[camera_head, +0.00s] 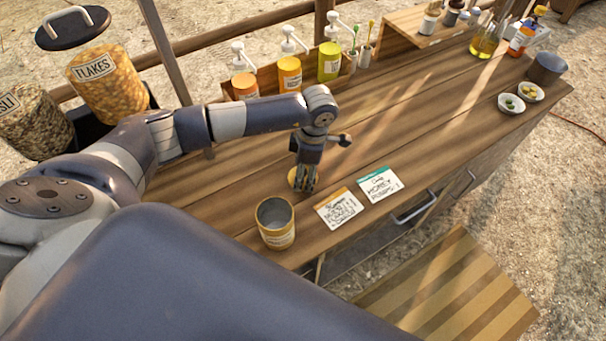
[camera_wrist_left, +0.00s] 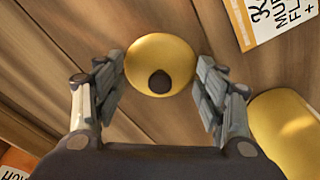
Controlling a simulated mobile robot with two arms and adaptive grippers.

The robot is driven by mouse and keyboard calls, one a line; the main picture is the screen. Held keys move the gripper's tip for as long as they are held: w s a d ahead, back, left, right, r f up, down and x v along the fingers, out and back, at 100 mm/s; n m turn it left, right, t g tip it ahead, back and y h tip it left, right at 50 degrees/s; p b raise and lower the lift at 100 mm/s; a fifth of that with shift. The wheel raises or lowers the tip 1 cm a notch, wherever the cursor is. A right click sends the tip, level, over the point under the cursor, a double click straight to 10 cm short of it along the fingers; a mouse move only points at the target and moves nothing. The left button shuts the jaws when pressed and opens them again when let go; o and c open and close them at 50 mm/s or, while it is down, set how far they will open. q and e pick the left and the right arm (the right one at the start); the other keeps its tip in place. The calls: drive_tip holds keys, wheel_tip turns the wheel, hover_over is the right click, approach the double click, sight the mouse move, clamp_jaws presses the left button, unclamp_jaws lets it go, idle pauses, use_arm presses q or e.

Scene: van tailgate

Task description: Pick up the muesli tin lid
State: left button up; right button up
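The muesli tin lid is a round yellow lid (camera_head: 293,179) lying on the wooden counter, partly hidden behind my left gripper (camera_head: 305,185). The left wrist view shows the lid (camera_wrist_left: 145,52) from above, with a dark round knob (camera_wrist_left: 159,82) at its middle. My left gripper (camera_wrist_left: 160,85) points down at the lid. Its fingers are spread apart, one on each side of the knob, with nothing held. I cannot tell whether the fingertips touch the lid. An open yellow tin (camera_head: 277,237), grey inside, stands close by on the counter. My right gripper is not in view.
Two paper cards, orange-topped (camera_head: 339,208) and teal-topped (camera_head: 380,184), lie right of the tin. Pump bottles (camera_head: 289,75) stand along the back. Large jars, one of flakes (camera_head: 105,85), are at the left. The counter's middle right (camera_head: 430,110) is clear.

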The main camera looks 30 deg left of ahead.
use_arm(q)
drive_tip(key=c, duration=0.6)
drive_tip(key=shift+s, duration=0.15)
drive_tip(key=shift+c, duration=0.9)
